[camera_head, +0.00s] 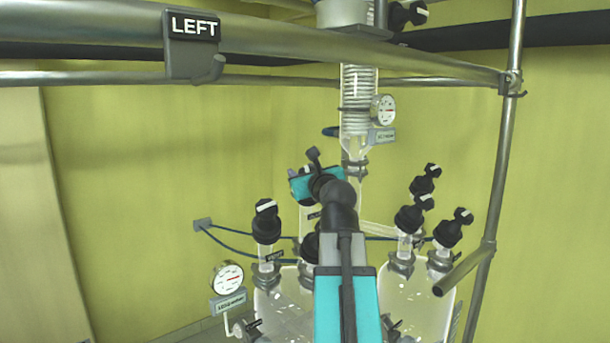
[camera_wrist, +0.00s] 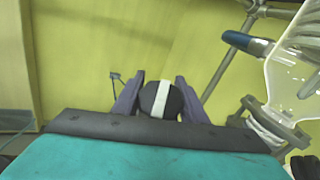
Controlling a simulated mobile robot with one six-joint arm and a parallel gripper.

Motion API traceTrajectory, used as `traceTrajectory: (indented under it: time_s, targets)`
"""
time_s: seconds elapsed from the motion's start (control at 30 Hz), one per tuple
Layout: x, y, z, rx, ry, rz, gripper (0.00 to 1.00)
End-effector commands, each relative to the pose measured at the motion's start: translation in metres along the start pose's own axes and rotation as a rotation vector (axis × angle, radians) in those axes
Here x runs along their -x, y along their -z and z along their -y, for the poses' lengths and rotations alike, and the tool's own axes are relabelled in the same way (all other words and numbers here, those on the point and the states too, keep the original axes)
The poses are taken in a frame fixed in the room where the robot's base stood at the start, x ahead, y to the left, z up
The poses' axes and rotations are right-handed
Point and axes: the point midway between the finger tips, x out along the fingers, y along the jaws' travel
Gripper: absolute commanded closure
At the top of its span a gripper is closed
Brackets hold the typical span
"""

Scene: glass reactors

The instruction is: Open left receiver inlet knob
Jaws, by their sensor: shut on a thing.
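In the wrist view a round black knob (camera_wrist: 160,98) with a white stripe sits between the two dark fingers of my gripper (camera_wrist: 159,84). The fingers are shut on its sides, and the stripe runs almost upright in that picture. In the head view my gripper (camera_head: 296,174) is above the left glass receiver (camera_head: 283,312), at a glass neck below the coiled condenser. My teal wrist and arm hide most of the held knob and of the neck there. I cannot read a label that names this knob.
Another black knob (camera_head: 266,222) stands on the left receiver's left neck. Several knobs stand on the right receiver (camera_head: 415,295). A gauge (camera_head: 228,278) is at lower left. The condenser (camera_head: 358,105) and metal rails with a LEFT sign (camera_head: 194,27) are close by.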

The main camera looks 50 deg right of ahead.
Motion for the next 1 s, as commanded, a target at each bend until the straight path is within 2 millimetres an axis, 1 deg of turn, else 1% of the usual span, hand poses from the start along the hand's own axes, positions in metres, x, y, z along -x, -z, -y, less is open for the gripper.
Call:
traceTrajectory:
  time_s: [0.03, 0.47, 1.0]
  targets:
    - [0.000, 0.002, 0.000, 0.011, -0.016, -0.003, 0.84]
    - [0.000, 0.002, -0.007, 0.117, -0.188, -0.004, 0.84]
    - [0.004, 0.003, -0.017, 0.294, -0.480, -0.004, 0.84]
